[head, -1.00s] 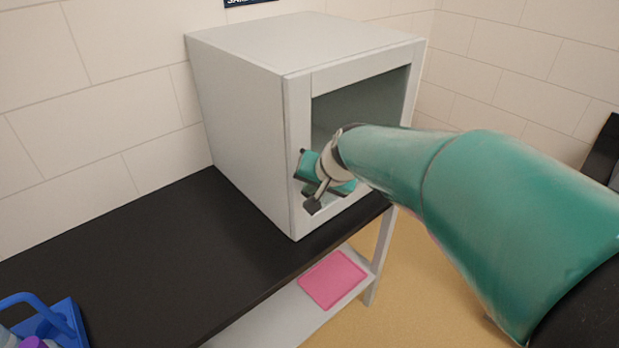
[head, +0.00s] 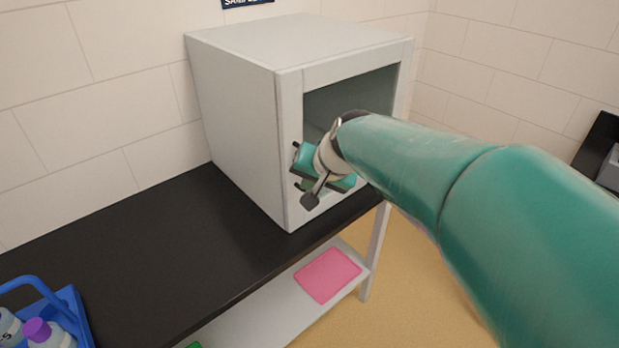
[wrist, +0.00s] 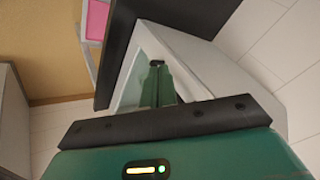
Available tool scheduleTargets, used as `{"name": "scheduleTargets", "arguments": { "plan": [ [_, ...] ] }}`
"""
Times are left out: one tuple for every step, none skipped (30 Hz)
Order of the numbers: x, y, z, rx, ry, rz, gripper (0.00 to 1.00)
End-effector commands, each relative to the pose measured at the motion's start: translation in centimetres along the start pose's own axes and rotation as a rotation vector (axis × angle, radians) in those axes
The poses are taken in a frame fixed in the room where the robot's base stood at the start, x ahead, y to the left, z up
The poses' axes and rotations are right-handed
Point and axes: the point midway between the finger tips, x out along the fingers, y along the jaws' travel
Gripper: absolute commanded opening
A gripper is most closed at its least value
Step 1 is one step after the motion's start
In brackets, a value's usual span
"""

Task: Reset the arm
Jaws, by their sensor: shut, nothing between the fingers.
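My green arm reaches in from the right in the head view. My gripper (head: 300,172) is in front of the open face of a grey box-shaped cabinet (head: 240,125), near its left front post. In the wrist view my gripper (wrist: 157,66) shows as narrow green fingers close together with a dark tip, and nothing is between them. The inside of the cabinet is dark and partly hidden behind my arm.
The cabinet stands on a black counter (head: 130,240). A blue caddy (head: 72,305) with bottles is at the lower left. A pink mat (head: 328,275) lies on the white shelf below. Tiled walls stand behind. Floor shows at the right.

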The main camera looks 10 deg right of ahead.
Motion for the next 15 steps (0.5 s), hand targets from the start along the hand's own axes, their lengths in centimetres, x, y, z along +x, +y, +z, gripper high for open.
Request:
{"name": "scheduleTargets", "arguments": {
  "plan": [
    [-1.1,-0.5,0.1,-0.001,0.006,-0.002,0.00],
    [-1.6,-0.7,0.2,-0.002,0.004,-0.002,0.00],
    [-2.3,-1.0,0.4,-0.002,0.005,-0.001,0.00],
    [-2.8,-1.2,0.5,-0.001,0.004,-0.001,0.00],
    [-3.1,-1.4,0.6,-0.001,0.004,0.000,0.00],
    [-3.7,-1.6,0.7,-0.001,0.004,-0.001,0.00],
    [-4.0,-1.7,0.8,0.000,0.003,-0.001,0.00],
    [-4.2,-1.8,0.8,0.001,0.002,-0.001,0.00],
    [-4.5,-1.9,0.9,0.001,0.002,0.000,0.00],
    [-4.7,-2.0,1.0,0.001,0.002,0.000,0.00],
    [-4.9,-1.9,1.1,-0.001,0.002,0.001,0.00],
    [-5.1,-1.8,1.3,-0.007,0.002,0.006,0.00],
    [-5.4,-1.6,1.6,-0.014,0.002,0.013,0.00],
    [-5.7,-1.2,1.9,-0.025,0.003,0.021,0.00],
    [-6.2,-0.6,2.6,-0.043,0.004,0.036,0.00]
  ]
}}
